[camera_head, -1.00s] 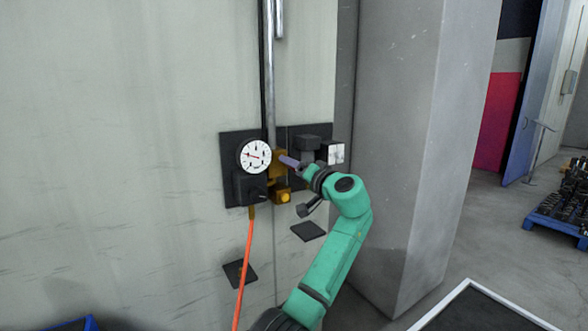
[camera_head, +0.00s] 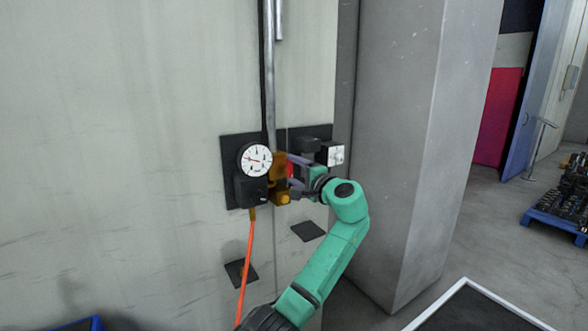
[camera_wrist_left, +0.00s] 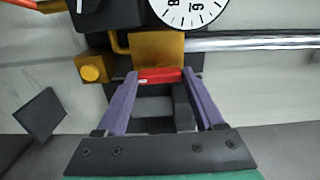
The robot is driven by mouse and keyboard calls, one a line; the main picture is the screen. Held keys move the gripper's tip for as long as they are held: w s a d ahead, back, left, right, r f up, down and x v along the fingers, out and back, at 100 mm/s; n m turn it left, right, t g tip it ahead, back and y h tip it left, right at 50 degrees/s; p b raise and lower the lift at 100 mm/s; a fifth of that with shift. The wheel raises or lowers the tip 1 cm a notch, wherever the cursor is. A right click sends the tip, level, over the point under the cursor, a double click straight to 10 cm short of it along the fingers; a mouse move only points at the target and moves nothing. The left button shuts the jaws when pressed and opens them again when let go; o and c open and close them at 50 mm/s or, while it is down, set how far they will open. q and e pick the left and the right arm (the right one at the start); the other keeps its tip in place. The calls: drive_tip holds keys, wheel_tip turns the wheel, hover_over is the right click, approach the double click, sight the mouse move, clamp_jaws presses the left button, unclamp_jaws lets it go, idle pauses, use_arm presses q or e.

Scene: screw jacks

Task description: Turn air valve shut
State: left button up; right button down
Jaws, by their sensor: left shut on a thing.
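The air valve is a brass block (camera_head: 278,163) on a dark wall plate, below a steel pipe. In the left wrist view its brass body (camera_wrist_left: 157,47) has a red handle (camera_wrist_left: 160,75) in front. My left gripper (camera_head: 292,172) has purple fingers and reaches the valve from the right. In the left wrist view the fingertips (camera_wrist_left: 160,79) are at the two ends of the red handle, shut on it. In the head view the handle is mostly hidden by the fingers. My right gripper is in neither view.
A round white gauge (camera_head: 255,160) sits left of the valve, with an orange hose (camera_head: 246,265) hanging below. A brass knob (camera_head: 284,198) is just under the valve. A black-and-white box (camera_head: 336,155) is close right of my gripper. A concrete pillar (camera_head: 410,150) stands right.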

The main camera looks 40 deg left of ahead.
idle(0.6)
use_arm(q)
drive_tip(key=o, duration=1.4)
drive_tip(key=shift+d, duration=0.1)
drive_tip(key=shift+d+f, duration=0.15)
drive_tip(key=shift+d, duration=0.15)
drive_tip(key=b+v, duration=0.6)
drive_tip(key=v, duration=0.7)
drive_tip(key=shift+s+d, duration=0.2)
drive_tip(key=shift+d, duration=0.15)
